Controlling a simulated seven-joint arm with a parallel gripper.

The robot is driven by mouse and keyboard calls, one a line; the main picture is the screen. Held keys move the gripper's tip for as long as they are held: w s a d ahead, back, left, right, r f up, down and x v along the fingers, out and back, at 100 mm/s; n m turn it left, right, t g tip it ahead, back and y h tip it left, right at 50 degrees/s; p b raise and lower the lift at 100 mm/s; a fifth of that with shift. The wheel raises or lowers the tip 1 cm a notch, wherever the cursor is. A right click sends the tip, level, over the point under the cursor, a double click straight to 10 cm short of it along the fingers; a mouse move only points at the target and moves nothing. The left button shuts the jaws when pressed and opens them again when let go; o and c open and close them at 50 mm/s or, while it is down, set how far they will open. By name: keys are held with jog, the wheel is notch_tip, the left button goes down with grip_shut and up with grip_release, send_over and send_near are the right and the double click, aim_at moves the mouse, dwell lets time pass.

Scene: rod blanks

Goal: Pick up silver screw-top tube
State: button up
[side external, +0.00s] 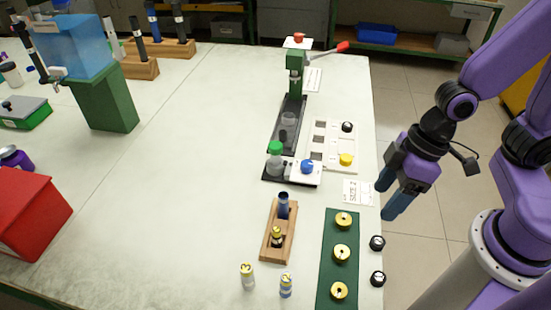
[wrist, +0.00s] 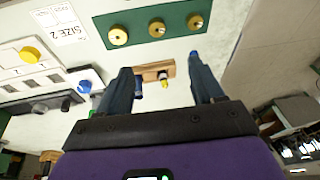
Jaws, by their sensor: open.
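Two short silvery tubes stand upright at the front of the table in the side view: one with a yellowish top (side external: 247,276) and one with a blue band (side external: 286,286). I cannot tell for sure which is the silver screw-top tube. My gripper (side external: 387,199) hangs past the right edge of the table, right of and above the tubes. Its blue fingers are apart and empty, and they also show in the wrist view (wrist: 160,66). In the wrist view a wooden holder (wrist: 147,72) shows between the fingers; I cannot make out the silvery tubes there.
The wooden holder (side external: 267,252) carries a dark blue tube (side external: 284,206) and a dark, yellow-topped piece. A green strip (side external: 330,275) with brass knobs lies to the right, beside black caps. A green press (side external: 296,75) stands behind. A red bin (side external: 30,215) is far left. Mid-left table is clear.

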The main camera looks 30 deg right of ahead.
jog(key=w+a+f+m+t+y, duration=0.1)
jog(key=w+a+f+m, duration=0.1)
jog(key=w+a+f, duration=0.15)
jog(key=m+t+h, duration=0.1)
jog(key=m+t, duration=0.4)
jog(key=t, duration=0.6)
send_near(271, 150)
jog(key=s+d, duration=0.4)
jog(key=x, duration=1.1)
jog(key=shift+w+a+f, duration=0.25)
jog(key=shift+a+r+x, duration=0.1)
jog(key=shift+a+x, duration=0.05)
jog(key=shift+x, duration=1.2)
jog(key=shift+a+r+x, duration=0.15)
jog(key=shift+x, duration=1.15)
jog(key=c, duration=1.1)
